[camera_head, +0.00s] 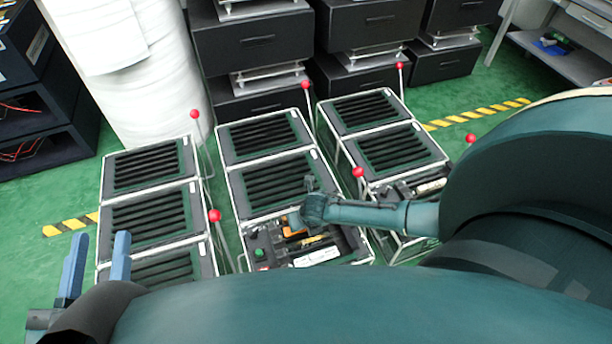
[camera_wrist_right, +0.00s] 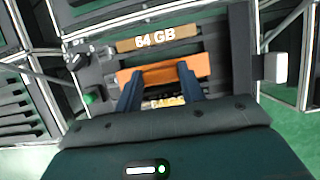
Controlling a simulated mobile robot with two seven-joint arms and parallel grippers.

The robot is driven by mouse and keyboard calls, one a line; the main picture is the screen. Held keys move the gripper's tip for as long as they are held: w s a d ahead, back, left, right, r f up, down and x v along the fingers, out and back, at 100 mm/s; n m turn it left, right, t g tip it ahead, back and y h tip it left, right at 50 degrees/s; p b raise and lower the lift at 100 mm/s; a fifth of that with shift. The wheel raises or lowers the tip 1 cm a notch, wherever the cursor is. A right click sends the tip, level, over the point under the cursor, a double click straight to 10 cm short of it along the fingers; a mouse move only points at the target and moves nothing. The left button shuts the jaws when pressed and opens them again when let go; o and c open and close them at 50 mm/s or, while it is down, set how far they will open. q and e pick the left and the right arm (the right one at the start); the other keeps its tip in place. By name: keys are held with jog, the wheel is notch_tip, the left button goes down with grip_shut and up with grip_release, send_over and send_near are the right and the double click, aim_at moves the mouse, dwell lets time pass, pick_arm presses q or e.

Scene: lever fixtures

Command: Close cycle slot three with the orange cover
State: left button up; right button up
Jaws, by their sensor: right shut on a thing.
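The orange cover (camera_wrist_right: 162,74) is a flat bar across the fingertips of my right gripper (camera_wrist_right: 161,73), which is shut on it. The cover is over the open near compartment (camera_wrist_right: 110,76) of the middle rack; whether it touches the slot below is hard to tell. In the head view a bit of the orange cover (camera_head: 292,232) shows beside my right gripper (camera_head: 292,220). A brown "64 GB" bar (camera_wrist_right: 155,39) lies just beyond it. Slot numbers are not readable. My left gripper (camera_head: 100,240) is open and empty at the lower left.
The middle rack's frame (camera_head: 228,190) stands between a left rack (camera_head: 150,204) and a right rack (camera_head: 385,137). Upright levers with red knobs (camera_head: 214,215) stand along the racks. A green button (camera_head: 260,253) sits in the near compartment. Dark cabinets (camera_head: 250,45) stand behind.

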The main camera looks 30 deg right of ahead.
pick_arm(q)
jog(key=shift+r, duration=0.3)
jog(key=shift+f, duration=0.35)
pick_arm(e)
jog(key=shift+f, duration=0.3)
pick_arm(q)
jog(key=shift+s+f+b, duration=0.1)
jog(key=shift+f+b, duration=0.2)
jog(key=shift+f, duration=0.05)
pick_arm(e)
jog(key=shift+f, duration=0.3)
pick_arm(q)
jog(key=shift+f+b, duration=0.35)
jog(key=shift+b, duration=0.05)
pick_arm(e)
jog(key=shift+f, duration=0.55)
pick_arm(q)
jog(key=shift+r, duration=0.15)
pick_arm(e)
jog(key=o, duration=1)
